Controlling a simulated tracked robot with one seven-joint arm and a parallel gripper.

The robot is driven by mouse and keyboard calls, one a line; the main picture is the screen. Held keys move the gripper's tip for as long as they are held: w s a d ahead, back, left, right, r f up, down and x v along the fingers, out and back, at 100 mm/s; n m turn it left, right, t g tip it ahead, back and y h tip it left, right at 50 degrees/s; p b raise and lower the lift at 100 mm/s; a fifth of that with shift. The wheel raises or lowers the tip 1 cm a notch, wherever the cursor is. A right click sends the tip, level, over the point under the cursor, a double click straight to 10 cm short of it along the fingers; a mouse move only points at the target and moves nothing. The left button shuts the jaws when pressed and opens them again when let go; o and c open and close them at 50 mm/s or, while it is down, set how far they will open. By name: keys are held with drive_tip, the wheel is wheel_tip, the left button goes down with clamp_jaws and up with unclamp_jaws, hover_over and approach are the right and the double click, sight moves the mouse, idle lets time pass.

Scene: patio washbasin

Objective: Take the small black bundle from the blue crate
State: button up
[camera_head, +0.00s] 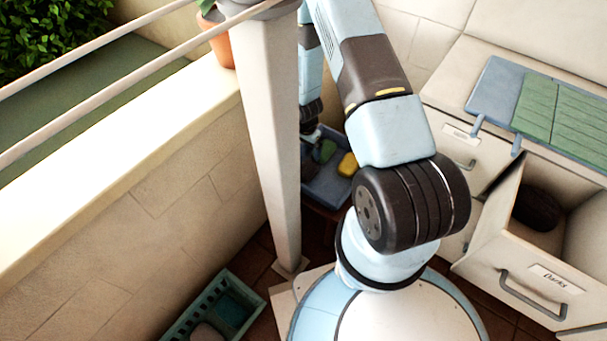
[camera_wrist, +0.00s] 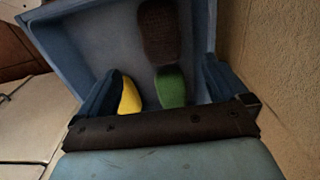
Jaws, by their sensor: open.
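The blue crate (camera_wrist: 95,38) fills the upper part of the wrist view; in the head view the crate (camera_head: 325,188) is partly hidden behind the white post and my arm. A small dark, knitted-looking bundle (camera_wrist: 159,32) lies in it near the far wall. A green bundle (camera_wrist: 171,88) lies nearer, touching or just below the dark one in the picture. A yellow bundle (camera_wrist: 130,96) lies to the left. My gripper (camera_wrist: 160,72) is open and empty, its blue fingers spread either side of the yellow and green bundles. The head view mostly hides my gripper.
A white post (camera_head: 268,130) stands close to my arm. A rough wall (camera_wrist: 274,70) runs right of the crate in the wrist view. An open drawer labelled "Darks" (camera_head: 540,285) holds a dark bundle (camera_head: 537,207). A teal basket (camera_head: 212,310) stands at the bottom.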

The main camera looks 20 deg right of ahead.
sight(306, 169)
drive_tip(key=f, duration=0.9)
drive_tip(key=shift+s+f, duration=0.15)
drive_tip(key=shift+s, duration=0.1)
drive_tip(key=shift+w+f, duration=0.15)
drive_tip(key=shift+f, duration=1.3)
drive_tip(key=shift+w+f, duration=0.15)
drive_tip(key=shift+f, duration=1.25)
drive_tip(key=c, duration=0.9)
